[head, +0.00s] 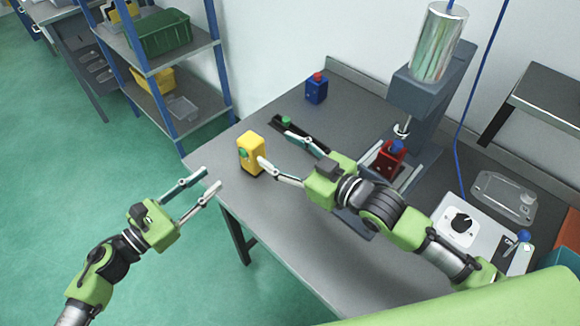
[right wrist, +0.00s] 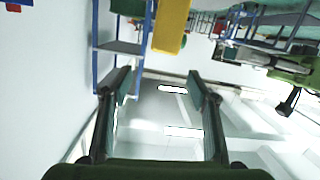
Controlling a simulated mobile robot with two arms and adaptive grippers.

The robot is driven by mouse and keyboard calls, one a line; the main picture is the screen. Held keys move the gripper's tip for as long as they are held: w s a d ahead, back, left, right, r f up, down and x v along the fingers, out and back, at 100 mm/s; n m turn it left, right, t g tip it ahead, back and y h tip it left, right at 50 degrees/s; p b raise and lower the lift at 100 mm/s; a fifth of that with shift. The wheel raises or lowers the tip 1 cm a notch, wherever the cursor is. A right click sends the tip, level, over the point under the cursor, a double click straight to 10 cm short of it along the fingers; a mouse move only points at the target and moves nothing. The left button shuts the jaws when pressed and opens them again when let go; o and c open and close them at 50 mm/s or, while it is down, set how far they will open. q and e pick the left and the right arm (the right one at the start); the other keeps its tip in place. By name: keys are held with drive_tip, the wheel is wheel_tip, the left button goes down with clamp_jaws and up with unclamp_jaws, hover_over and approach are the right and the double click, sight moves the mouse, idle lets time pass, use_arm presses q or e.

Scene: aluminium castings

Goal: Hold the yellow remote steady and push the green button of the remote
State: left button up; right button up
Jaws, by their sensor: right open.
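The yellow remote (head: 253,158) stands upright on the grey table near its left corner. Its green button (head: 243,153) is on the face turned to the left. My left gripper (head: 212,177) is open and empty, off the table's left edge, left of and apart from the remote.
A black fixture with a green knob (head: 286,120) lies behind my right gripper. A blue box with a red top (head: 317,88) stands at the back. A press (head: 428,90) with a red block (head: 389,158) stands to the right. A shelf (head: 190,110) stands behind the table's left end.

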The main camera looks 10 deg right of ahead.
sight(253, 156)
wheel_tip(253, 156, down, 4)
drive_tip(key=s+d+m+g+h, duration=0.1)
drive_tip(key=s+g, duration=0.1)
drive_tip(key=shift+g, duration=0.3)
drive_tip(key=x, duration=1.3)
drive_tip(key=shift+w+d+f, duration=0.1)
drive_tip(key=shift+w+d, duration=0.05)
drive_tip(key=shift+w, duration=0.35)
drive_tip(key=c, duration=1.3)
use_arm(q)
clamp_jaws()
